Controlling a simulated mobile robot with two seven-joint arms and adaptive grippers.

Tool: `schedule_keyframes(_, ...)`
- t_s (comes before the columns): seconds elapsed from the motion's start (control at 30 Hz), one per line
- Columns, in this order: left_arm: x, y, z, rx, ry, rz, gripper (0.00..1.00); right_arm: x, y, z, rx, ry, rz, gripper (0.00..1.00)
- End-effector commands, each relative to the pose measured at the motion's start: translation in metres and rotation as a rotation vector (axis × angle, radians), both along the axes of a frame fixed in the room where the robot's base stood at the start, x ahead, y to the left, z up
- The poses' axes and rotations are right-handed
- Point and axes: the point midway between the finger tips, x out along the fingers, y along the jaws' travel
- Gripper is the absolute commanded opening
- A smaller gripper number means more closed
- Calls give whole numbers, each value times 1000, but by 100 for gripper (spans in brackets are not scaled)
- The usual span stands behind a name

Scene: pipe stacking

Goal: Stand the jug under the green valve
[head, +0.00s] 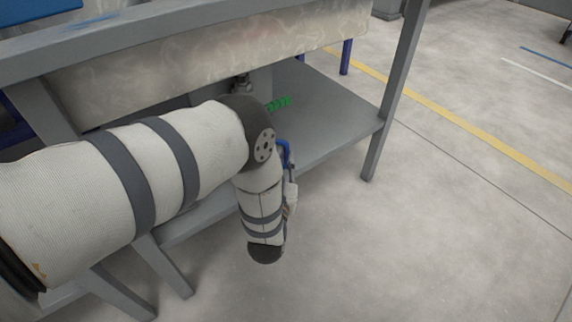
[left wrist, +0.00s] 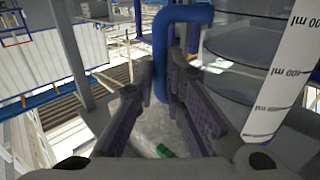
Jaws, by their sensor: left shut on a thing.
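The jug's blue handle (head: 284,150) shows in the head view just past my left forearm, in front of the lower shelf. In the left wrist view the clear jug (left wrist: 235,62), with a white millilitre scale, is at the right. My left gripper (left wrist: 163,80) is shut on its blue handle (left wrist: 175,14). The green valve (head: 279,103) is behind my elbow above the shelf, up and slightly left of the blue handle in the head view. My arm hides most of the jug and gripper there. My right gripper is not in view.
A grey lower shelf (head: 335,108) runs under a bench with a pale marbled side panel (head: 215,65). A grey bench leg (head: 392,95) stands at the right front. A small green piece (left wrist: 164,151) shows below the fingers in the wrist view. Floor at the right is clear.

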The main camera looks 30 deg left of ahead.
Motion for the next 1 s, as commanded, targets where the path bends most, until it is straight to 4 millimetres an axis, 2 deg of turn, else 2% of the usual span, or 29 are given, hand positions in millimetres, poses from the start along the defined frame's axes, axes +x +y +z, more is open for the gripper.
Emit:
schedule_keyframes(0.03, -2, -1, -12, -1, 7, -1, 0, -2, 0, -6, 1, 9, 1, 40)
schedule_keyframes(0.2, -2, -1, -7, -1, 2, -1, 0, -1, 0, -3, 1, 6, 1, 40)
schedule_keyframes(0.33, -2, -1, -11, 0, 3, -1, 0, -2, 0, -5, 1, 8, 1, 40)
schedule_keyframes(0.37, -2, -1, -11, -1, 3, -1, 13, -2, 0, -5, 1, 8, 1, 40)
schedule_keyframes(0.43, -2, -1, -10, -1, 3, -1, 29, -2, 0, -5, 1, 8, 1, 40)
schedule_keyframes(0.77, -2, -1, -6, 0, 1, -1, 31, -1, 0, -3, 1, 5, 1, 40)
schedule_keyframes(0.87, -15, -7, -5, -2, 4, -2, 31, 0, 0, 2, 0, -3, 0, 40)
schedule_keyframes(1.0, -52, -22, -3, -1, 5, -2, 31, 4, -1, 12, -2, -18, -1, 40)
